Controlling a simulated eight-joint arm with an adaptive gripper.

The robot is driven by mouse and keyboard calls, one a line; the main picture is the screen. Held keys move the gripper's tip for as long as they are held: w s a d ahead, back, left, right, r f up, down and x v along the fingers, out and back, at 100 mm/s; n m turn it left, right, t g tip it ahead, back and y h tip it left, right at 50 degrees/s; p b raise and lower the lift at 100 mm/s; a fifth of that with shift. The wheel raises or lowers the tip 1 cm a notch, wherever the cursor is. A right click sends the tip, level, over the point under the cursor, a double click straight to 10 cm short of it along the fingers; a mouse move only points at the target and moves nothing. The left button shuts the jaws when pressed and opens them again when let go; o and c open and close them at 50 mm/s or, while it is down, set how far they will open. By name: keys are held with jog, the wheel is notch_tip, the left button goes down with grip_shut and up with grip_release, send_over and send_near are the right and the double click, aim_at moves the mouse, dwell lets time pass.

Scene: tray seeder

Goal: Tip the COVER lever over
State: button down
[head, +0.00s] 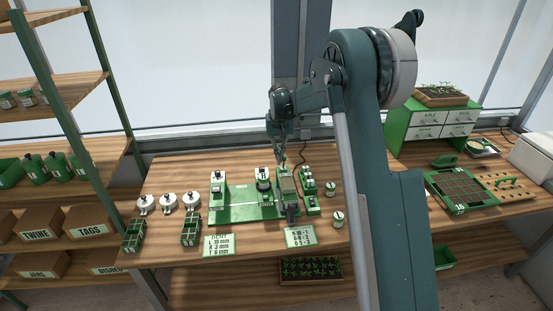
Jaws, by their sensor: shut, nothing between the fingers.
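The green tray seeder (240,213) stands on the wooden bench, with two white-and-black units (218,179) rising at its back. My gripper (282,160) is shut and empty. It points down over the right part of the seeder, just above a grey-green block (287,186). Whether the fingertips touch anything there cannot be told. A small row of green parts with white tops (308,184) stands just right of the block. The COVER lever cannot be picked out for sure; its label is too small to read and my gripper and arm hide part of that area.
Three white lidded pots (168,202), small green bins (190,229) and two printed cards (300,237) stand around the seeder. At right are a green gridded tray (463,189) and green drawers (446,125). A shelf rack (75,120) bounds the left.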

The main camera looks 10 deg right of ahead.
jog(key=shift+s+d+f, duration=0.1)
jog(key=shift+d+f, duration=0.2)
jog(key=shift+f, duration=0.1)
jog(key=shift+d, duration=0.65)
jog(key=shift+r, duration=0.15)
jog(key=shift+w+a+r, duration=0.2)
jog(key=shift+a+r, duration=0.05)
jog(key=shift+r, duration=0.15)
jog(key=shift+a+r+p, duration=0.2)
jog(key=shift+r+p, duration=0.2)
jog(key=shift+r, duration=0.9)
jog(key=shift+a+r+p, duration=0.2)
jog(key=shift+r+p, duration=0.2)
jog(key=shift+r, duration=0.9)
